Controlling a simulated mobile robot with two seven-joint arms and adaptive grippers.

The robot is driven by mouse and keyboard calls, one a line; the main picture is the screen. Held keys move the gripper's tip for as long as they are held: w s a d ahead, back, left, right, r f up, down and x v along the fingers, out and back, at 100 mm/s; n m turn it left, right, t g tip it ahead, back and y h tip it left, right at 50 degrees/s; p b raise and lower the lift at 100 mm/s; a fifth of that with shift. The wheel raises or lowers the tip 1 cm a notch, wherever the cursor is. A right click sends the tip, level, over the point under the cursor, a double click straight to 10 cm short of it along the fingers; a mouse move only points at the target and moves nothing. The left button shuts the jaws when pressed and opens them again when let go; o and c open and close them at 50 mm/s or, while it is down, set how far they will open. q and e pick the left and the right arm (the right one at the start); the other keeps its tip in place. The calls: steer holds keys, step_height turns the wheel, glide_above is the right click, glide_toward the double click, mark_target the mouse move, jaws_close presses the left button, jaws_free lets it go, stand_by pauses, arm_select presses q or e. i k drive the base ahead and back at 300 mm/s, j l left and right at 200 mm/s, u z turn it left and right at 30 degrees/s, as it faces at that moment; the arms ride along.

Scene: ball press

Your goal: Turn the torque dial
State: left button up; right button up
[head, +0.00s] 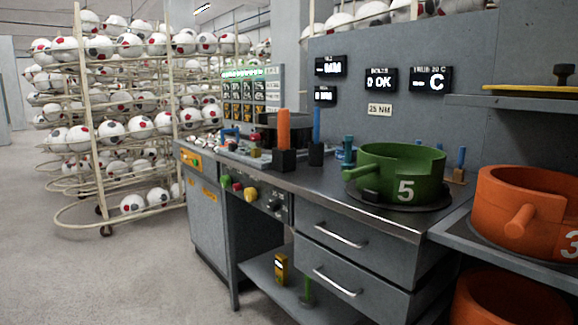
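A small dark control panel (260,198) is set into the front of the grey workbench, below its top. At its right end is a dark round knob (273,204) with small pale markings, which looks like the torque dial. Its pointer and numbers are too small to read. Green, red and yellow buttons (237,187) sit to its left on the same panel. A label reading "25 NM" (380,110) is on the wall panel above the bench. Neither of my grippers is in view, and nothing touches the panel.
A green ring mould marked 5 (405,170) stands on the bench's right end. Orange moulds (530,205) are at the far right. Tools with orange and blue handles (284,130) stand upright on the bench. Ball racks (85,120) stand behind left. The floor (120,280) front left is clear.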

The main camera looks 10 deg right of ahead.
mark_target(273, 206)
steer(key=i+z, duration=0.15)
steer(key=i, duration=1)
steer(key=j, duration=0.1)
